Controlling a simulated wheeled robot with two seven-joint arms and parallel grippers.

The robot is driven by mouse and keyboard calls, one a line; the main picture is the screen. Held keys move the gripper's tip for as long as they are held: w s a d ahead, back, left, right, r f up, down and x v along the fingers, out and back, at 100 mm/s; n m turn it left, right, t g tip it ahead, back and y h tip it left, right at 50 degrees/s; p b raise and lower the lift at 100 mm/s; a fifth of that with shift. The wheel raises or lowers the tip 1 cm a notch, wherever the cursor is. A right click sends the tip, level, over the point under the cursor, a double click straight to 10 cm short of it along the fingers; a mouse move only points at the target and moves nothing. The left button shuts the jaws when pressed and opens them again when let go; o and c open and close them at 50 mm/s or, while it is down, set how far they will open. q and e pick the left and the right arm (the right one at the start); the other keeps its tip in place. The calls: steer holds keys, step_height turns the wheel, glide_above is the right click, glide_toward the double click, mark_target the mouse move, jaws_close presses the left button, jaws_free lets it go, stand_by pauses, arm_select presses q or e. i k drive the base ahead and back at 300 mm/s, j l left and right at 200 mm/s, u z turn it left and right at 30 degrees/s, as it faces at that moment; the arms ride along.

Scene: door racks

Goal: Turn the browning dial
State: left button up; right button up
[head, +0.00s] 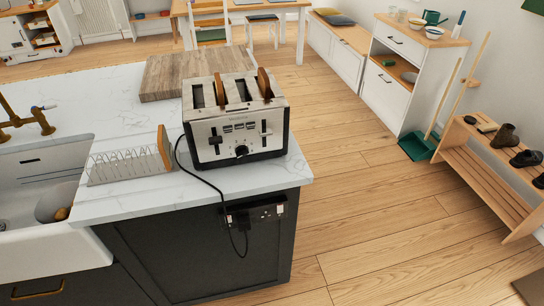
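A silver and black toaster (225,130) stands on the right end of the white marble counter, its front panel facing me. The browning dial (241,151) is a small black knob low in the middle of that front, between two black levers. Its exact pointer angle is too small to tell. Brown slices of bread (264,83) stick up from two of the toaster's slots. Neither of my grippers shows in the head view.
A black cord (203,181) runs from the toaster to an outlet (256,216) on the counter's dark side. A wire rack (128,165) with one brown slice stands left of the toaster. A wooden board (164,77) lies behind. The sink (40,185) is at left; open floor lies right.

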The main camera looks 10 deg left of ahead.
mark_target(241, 150)
steer(key=l+u, duration=0.4)
steer(key=l, duration=1.45)
